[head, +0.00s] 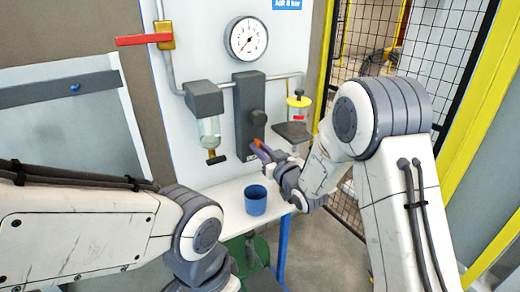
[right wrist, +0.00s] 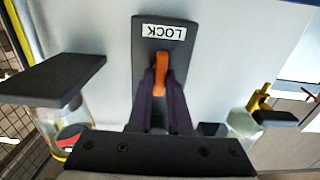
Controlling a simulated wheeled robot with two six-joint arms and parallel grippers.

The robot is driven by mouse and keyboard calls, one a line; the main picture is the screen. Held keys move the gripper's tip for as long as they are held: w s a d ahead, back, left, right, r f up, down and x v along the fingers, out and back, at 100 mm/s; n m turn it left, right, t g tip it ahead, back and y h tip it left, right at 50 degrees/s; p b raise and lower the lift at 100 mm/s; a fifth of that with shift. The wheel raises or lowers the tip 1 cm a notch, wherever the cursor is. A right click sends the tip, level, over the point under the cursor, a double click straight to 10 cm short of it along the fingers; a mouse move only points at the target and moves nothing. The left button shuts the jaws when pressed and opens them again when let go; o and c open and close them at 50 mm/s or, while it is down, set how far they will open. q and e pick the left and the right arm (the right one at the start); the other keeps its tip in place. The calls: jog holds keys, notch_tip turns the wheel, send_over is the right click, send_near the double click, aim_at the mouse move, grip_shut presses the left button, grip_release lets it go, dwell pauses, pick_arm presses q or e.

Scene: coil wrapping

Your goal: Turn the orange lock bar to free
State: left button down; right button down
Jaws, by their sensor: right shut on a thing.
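The orange lock bar (head: 258,143) is at the lower part of a dark grey regulator block (head: 245,105) on the pale wall panel. My right gripper (head: 264,151) reaches in from the right. Its dark fingers (right wrist: 158,90) are closed around the bar, one on each side. The fingers hide the bar's near end. My left arm comes in from the left, but its gripper is not visible.
A clear-bowled filter (head: 209,130) hangs left of the block and a lubricator (head: 298,105) stands right of it. A gauge (head: 248,38) and red-handled valve (head: 143,39) are above. A blue cup (head: 255,201) stands on a white shelf (head: 228,194) below. A mesh fence is at right.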

jog(key=shift+s+a+f+n+b, duration=0.1)
jog(key=shift+n+b, duration=2.9)
jog(key=shift+b, duration=1.3)
jog(key=shift+w+a+f+n+b, duration=0.1)
jog(key=shift+f+n+b, duration=0.05)
jog(key=shift+n+b, duration=3.5)
jog(key=shift+s+a+f+n+b, duration=0.1)
jog(key=shift+n+b, duration=2.25)
jog(key=shift+b, duration=2.55)
jog(key=c, duration=0.8)
grip_release()
jog(key=shift+c, duration=0.2)
jog(key=shift+s+d+r, duration=0.1)
